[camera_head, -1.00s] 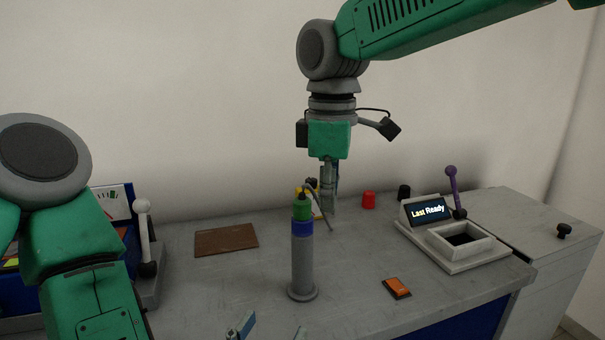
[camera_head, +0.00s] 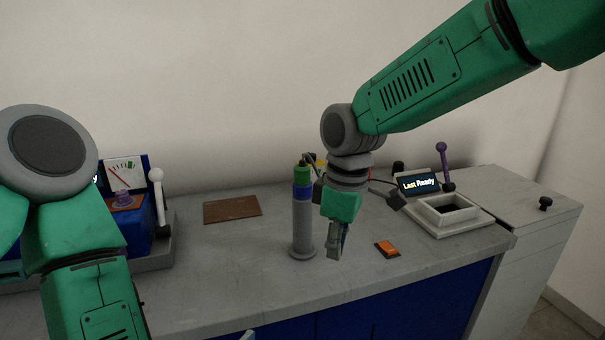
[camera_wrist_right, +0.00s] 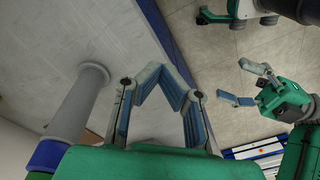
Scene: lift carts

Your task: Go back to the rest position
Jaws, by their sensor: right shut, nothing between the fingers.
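My right gripper (camera_head: 336,252) hangs over the workbench, just right of the grey post with blue and green bands (camera_head: 302,222), and points down. In the right wrist view its two blue-padded fingers (camera_wrist_right: 163,70) come together at the tips, with nothing between them. The grey post (camera_wrist_right: 82,98) stands to the left there, apart from the fingers. My left arm fills the left side of the head view. Its gripper shows in the right wrist view (camera_wrist_right: 230,79), empty with the fingers apart; only a tip shows at the head view's bottom edge.
The workbench (camera_head: 200,290) holds a brown plate (camera_head: 232,211), an orange-black item (camera_head: 387,249), and a device with a "Last Ready" screen (camera_head: 419,184) and square opening. A blue box with a gauge (camera_head: 125,175) and a white-knobbed lever (camera_head: 157,190) stand left.

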